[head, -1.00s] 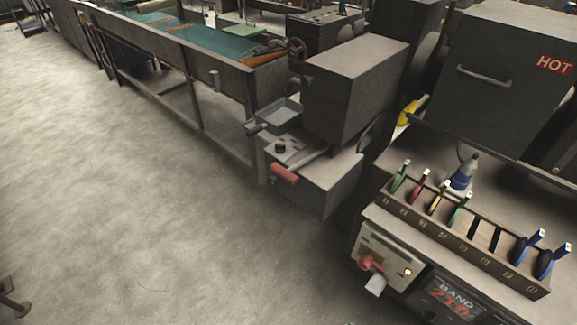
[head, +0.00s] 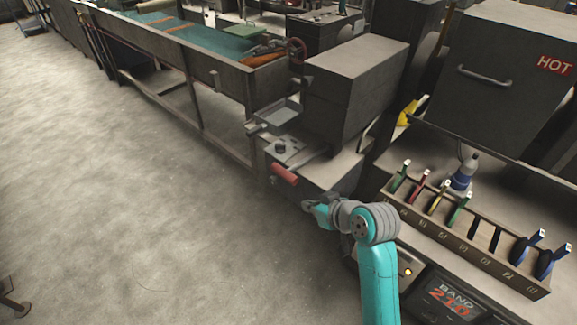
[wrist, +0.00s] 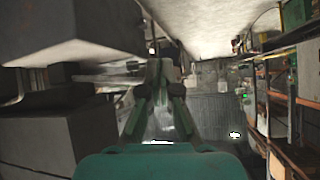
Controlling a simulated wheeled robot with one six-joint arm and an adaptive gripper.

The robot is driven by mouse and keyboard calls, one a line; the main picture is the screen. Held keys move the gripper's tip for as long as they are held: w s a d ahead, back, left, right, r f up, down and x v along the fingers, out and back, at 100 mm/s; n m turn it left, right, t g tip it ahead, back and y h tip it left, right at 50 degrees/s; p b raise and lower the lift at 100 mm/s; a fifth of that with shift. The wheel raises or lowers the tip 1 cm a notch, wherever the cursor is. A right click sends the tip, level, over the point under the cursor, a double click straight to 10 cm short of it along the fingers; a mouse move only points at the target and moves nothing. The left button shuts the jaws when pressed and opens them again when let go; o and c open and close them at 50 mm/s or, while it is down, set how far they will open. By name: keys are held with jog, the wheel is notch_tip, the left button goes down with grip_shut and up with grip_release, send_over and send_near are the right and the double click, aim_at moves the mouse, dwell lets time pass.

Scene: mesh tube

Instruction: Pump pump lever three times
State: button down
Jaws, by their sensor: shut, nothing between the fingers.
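The pump lever (head: 284,174) has a red grip on a grey bar. It slants out from the front of a low grey unit in the middle of the head view. My gripper (head: 308,206) is below and to the right of the red grip, apart from it in the picture. In the wrist view my gripper (wrist: 162,68) has its fingers together with nothing between them. I cannot make out the red grip in the wrist view.
A tall grey box (head: 352,90) stands behind the lever, with a small tray (head: 279,112) beside it. A rack (head: 470,238) with several coloured-handled tools is on the right bench.

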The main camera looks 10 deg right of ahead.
jog(key=w+r+n+g, duration=0.2)
jog(key=w+r, duration=0.3)
jog(key=r, duration=1)
jog(key=shift+w+d+r+n+y, duration=0.2)
jog(key=shift+d+r+n+y, duration=0.15)
jog(key=shift+n, duration=0.45)
jog(key=shift+f, duration=0.15)
